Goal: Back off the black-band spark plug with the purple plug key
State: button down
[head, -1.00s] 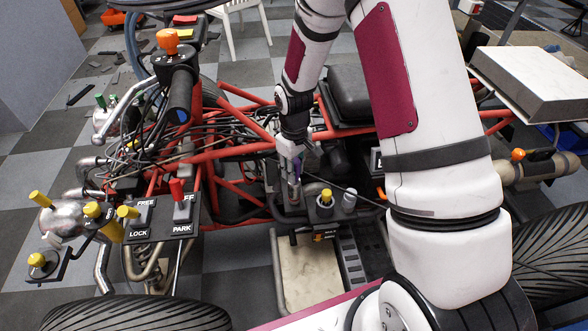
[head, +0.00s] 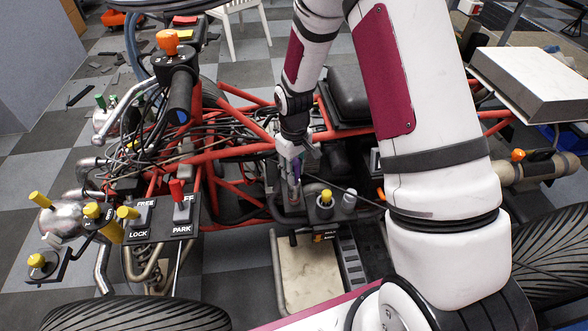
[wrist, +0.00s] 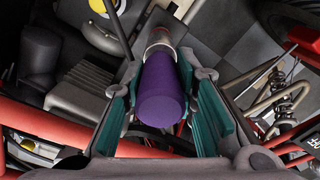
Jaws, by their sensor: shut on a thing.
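My gripper (head: 291,160) is shut on the purple plug key (wrist: 162,92); its teal finger pads stand on either side of the purple grip in the wrist view. The key points down, away from my gripper, and its metal socket (wrist: 160,40) shows beyond the grip. In the head view the key is a small purple strip between the fingers, low among the engine parts inside the red frame. The black-band spark plug cannot be made out; whether the socket sits on a plug is hidden.
Red frame tubes (head: 235,180) surround my gripper. A yellow-topped knob (head: 326,197) and a grey-topped one (head: 349,199) stand close to its right. A lever panel (head: 160,217) marked FREE, LOCK and PARK is to the left. A thin dark cable runs nearby.

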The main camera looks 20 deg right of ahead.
aim_at(294, 161)
jog(key=shift+f, duration=0.2)
jog(key=shift+f+b, duration=0.5)
jog(key=shift+f, duration=0.1)
jog(key=shift+n, duration=1.1)
jog(key=shift+n+p, duration=0.3)
jog(key=shift+n, duration=0.4)
jog(key=shift+r, duration=0.1)
jog(key=shift+r+p, duration=2.75)
jog(key=shift+r, duration=1.4)
